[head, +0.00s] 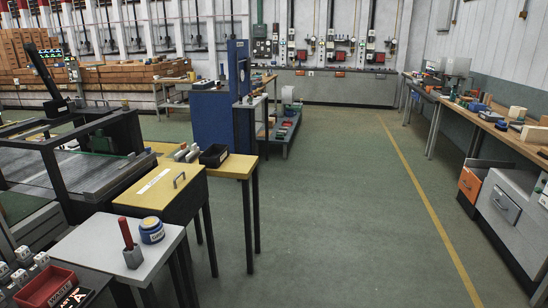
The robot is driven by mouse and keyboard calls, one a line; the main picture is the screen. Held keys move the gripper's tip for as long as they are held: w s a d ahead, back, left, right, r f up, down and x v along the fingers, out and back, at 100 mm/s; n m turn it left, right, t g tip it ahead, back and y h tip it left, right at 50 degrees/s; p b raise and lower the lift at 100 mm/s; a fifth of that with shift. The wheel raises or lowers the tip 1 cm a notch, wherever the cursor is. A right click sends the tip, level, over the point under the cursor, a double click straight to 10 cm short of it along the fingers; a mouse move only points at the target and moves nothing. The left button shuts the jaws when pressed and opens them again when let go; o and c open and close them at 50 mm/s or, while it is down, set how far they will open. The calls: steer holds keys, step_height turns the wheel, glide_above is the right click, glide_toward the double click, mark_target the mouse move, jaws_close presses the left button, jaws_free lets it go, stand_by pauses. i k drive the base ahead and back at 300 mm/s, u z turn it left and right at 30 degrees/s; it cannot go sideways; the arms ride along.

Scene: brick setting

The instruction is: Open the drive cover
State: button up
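A yellow cover (155,200) with a white label strip stands in the head view at the left, beside the dark framed machine (75,150). I take it to be the drive cover, though its label is too small to read. My gripper does not show in this view.
A yellow table (236,166) with a black bin (213,155) adjoins the cover. Green floor (330,210) to the right is clear.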

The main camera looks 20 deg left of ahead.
mark_target(155, 191)
steer(key=u, duration=0.45)
steer(key=i, duration=1.6)
steer(key=u, duration=1.85)
steer(key=i, duration=1.2)
steer(key=u, duration=0.7)
